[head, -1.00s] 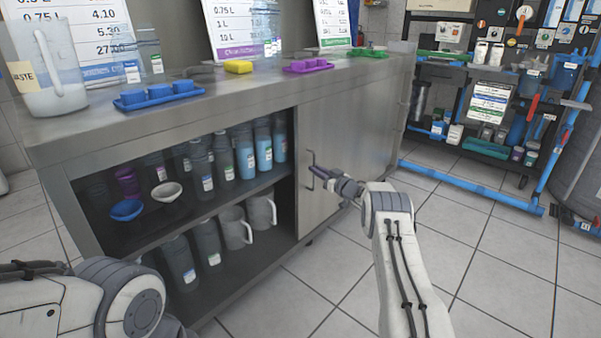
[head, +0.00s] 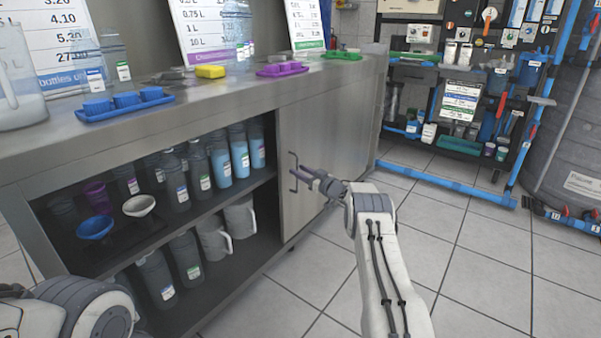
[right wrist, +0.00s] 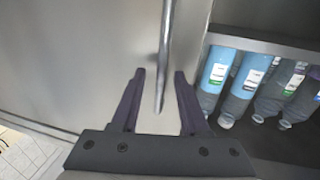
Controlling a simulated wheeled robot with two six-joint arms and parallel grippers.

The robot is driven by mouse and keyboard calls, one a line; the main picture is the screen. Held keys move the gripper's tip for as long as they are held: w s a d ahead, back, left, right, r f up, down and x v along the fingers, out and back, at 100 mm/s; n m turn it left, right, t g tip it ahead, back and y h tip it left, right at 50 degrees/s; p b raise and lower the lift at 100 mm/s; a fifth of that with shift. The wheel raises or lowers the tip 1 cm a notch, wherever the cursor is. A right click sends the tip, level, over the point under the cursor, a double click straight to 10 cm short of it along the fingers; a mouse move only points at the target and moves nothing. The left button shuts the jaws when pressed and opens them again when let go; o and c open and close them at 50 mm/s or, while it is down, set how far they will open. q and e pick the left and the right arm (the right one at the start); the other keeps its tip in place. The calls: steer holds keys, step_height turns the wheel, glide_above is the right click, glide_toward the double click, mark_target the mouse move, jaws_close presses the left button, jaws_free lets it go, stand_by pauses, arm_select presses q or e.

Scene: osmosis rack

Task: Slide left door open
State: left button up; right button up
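The grey cabinet (head: 190,120) has a sliding metal door (head: 325,140) covering its right part; its left part is open, showing two shelves. The door has a dark vertical bar handle (head: 293,172) near its left edge. My right gripper (head: 309,176) is at the handle, coming from the right. In the right wrist view the gripper (right wrist: 160,74) is open, with the handle (right wrist: 165,60) showing between its fingers; I cannot tell whether they touch it. My left arm shows at the lower left of the head view, but its gripper is out of view.
Several bottles (head: 220,163), grey jugs (head: 240,218) and a blue funnel (head: 95,227) stand on the open shelves. A blue tray (head: 125,104), yellow sponge (head: 211,71) and purple tray (head: 282,69) lie on top. Tiled floor is clear at right, before a blue-piped rack (head: 440,181).

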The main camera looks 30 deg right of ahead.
steer(key=p+v, duration=0.5)
steer(key=v, duration=0.5)
steer(key=shift+s, duration=0.25)
